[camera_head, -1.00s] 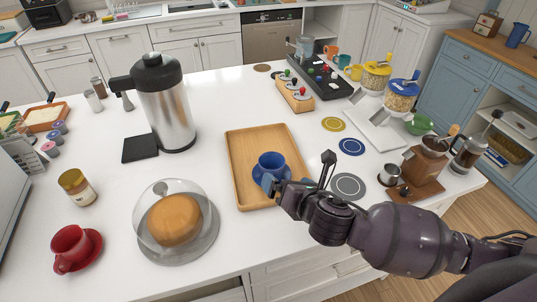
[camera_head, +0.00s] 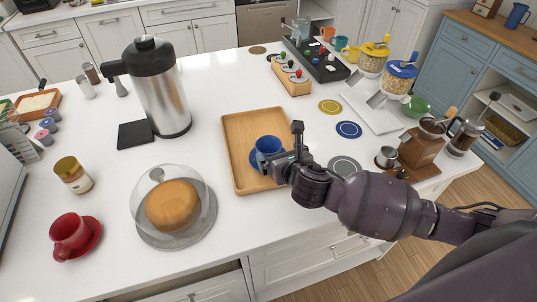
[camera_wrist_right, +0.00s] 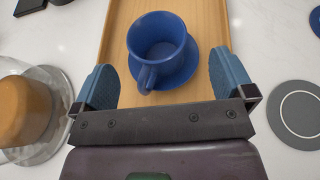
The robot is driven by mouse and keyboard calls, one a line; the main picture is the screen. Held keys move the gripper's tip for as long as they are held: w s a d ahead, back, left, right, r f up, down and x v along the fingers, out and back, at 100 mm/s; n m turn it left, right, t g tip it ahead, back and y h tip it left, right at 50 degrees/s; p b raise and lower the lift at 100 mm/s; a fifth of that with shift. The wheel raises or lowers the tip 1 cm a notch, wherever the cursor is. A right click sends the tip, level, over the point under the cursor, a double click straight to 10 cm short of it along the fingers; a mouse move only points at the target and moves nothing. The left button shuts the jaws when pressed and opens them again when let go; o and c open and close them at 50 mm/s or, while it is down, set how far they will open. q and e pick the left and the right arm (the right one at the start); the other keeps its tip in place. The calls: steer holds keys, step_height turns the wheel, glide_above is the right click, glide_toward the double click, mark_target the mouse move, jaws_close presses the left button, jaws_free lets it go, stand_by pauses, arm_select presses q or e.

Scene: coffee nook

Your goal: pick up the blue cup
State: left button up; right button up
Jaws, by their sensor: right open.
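The blue cup (camera_head: 267,147) stands upright on a blue saucer (camera_head: 254,161) on the wooden tray (camera_head: 239,124). In the right wrist view the blue cup (camera_wrist_right: 158,38) is empty, and its handle points toward my gripper. The saucer (camera_wrist_right: 187,67) shows around its base. My right gripper (camera_wrist_right: 168,88) is open, with its blue finger pads apart at either side of the cup's near side and handle. In the head view my right gripper (camera_head: 277,167) is at the cup's near right and hides part of the saucer. My left gripper is not in view.
A glass-domed cake (camera_head: 172,206) stands left of the tray, with a red cup (camera_head: 69,232) farther left. A steel jug (camera_head: 165,95) is behind. Flat round coasters (camera_head: 348,129) lie to the right, beside a coffee grinder (camera_head: 422,148). The far part of the tray is clear.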

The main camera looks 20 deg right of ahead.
mark_target(264, 141)
steer(key=shift+a+x, duration=0.15)
steer(key=shift+x, duration=1.1)
steer(key=shift+a+x, duration=0.15)
steer(key=shift+x, duration=1.1)
steer(key=shift+f, duration=0.1)
steer(key=c, duration=0.9)
